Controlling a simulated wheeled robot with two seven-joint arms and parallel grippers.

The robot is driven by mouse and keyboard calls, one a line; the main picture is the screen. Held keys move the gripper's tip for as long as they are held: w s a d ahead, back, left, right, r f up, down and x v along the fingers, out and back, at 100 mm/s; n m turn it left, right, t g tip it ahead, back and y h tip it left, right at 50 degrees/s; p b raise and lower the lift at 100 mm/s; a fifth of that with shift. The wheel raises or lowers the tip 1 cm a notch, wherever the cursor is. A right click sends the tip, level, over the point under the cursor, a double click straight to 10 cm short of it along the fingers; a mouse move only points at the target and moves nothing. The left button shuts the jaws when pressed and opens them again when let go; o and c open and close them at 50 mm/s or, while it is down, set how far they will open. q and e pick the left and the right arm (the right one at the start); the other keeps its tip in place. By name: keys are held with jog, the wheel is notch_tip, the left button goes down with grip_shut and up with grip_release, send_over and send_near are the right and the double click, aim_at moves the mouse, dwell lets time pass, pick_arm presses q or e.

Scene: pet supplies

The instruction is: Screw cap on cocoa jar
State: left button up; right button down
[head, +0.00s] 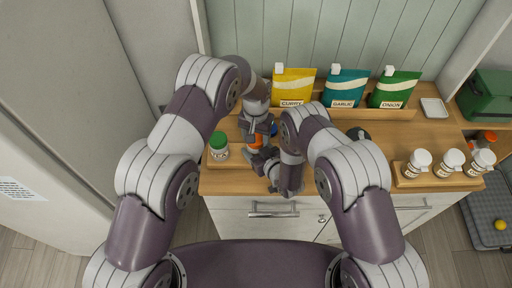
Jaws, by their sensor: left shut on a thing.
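My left gripper (254,130) comes down from above over the worktop. It is shut on an orange thing (255,142), mostly hidden by the grippers; I cannot tell whether this is the cocoa jar or its cap. My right wrist bends in from the right, and my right gripper (266,164) is close beside the orange thing, just below it in the picture. Its fingers are too small and covered to tell open from shut. A jar with a green cap (218,141) stands upright to the left of the grippers. I cannot read its label.
Yellow curry (293,86), teal garlic (344,88) and green onion (394,90) pouches stand in a rack at the back. White-capped jars (418,161) stand in a wooden holder at the right. A blue thing (273,129) is partly hidden behind my grippers. A white dish (434,108) is back right.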

pick_arm(q)
jog(key=o, duration=1.2)
jog(key=shift+c, duration=0.2)
jog(key=shift+r, duration=2.25)
jog(key=shift+r, duration=0.1)
jog(key=shift+c, duration=0.4)
jog(key=shift+w+d+r+n, duration=0.1)
jog(key=shift+w+r+n, duration=0.05)
jog(key=shift+r+n, duration=0.45)
jog(key=shift+w+r+n, duration=0.15)
jog(key=shift+r+n, duration=0.3)
jog(key=shift+n, duration=0.15)
jog(key=n, duration=0.3)
jog(key=r+n, duration=0.1)
jog(key=n, duration=0.1)
jog(key=shift+s+r+n, duration=0.1)
jog(key=shift+n, duration=0.3)
jog(key=n, duration=0.4)
jog(key=shift+s+n, duration=0.2)
jog(key=shift+n, duration=0.2)
